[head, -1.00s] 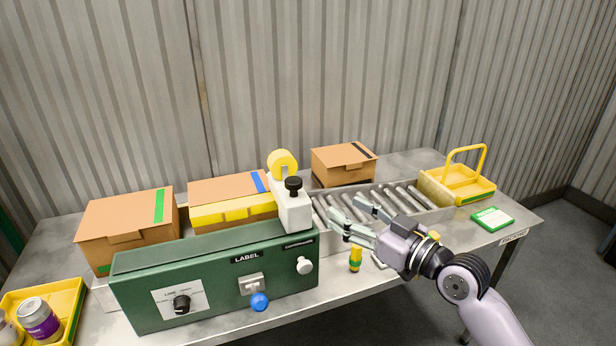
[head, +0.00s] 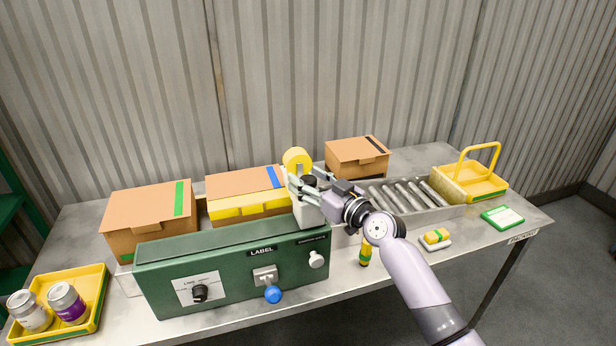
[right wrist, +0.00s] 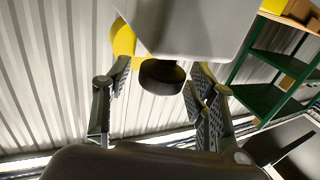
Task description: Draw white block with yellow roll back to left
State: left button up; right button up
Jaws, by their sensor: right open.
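The white block (head: 305,216) stands at the right end of the green machine, with the yellow roll (head: 297,159) at its upper back. A black knob (head: 309,181) sits on the block. My right gripper (head: 303,183) is open at the knob, partly covering the block. In the right wrist view the knob (right wrist: 162,77) lies between the spread fingers of the gripper (right wrist: 158,92), below the pale block (right wrist: 195,25) and beside part of the yellow roll (right wrist: 124,38). Contact cannot be told. My left gripper is not in view.
The green machine housing (head: 230,262) has a dial, a switch and a blue ball. Left of the block are a carton (head: 245,183) with a yellow band and another carton (head: 150,215). Rollers (head: 410,195) run right towards a yellow basket (head: 478,184). A yellow tray (head: 92,300) holds two cans.

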jog(key=shift+w+a, duration=0.1)
grip_shut()
dwell(0.8)
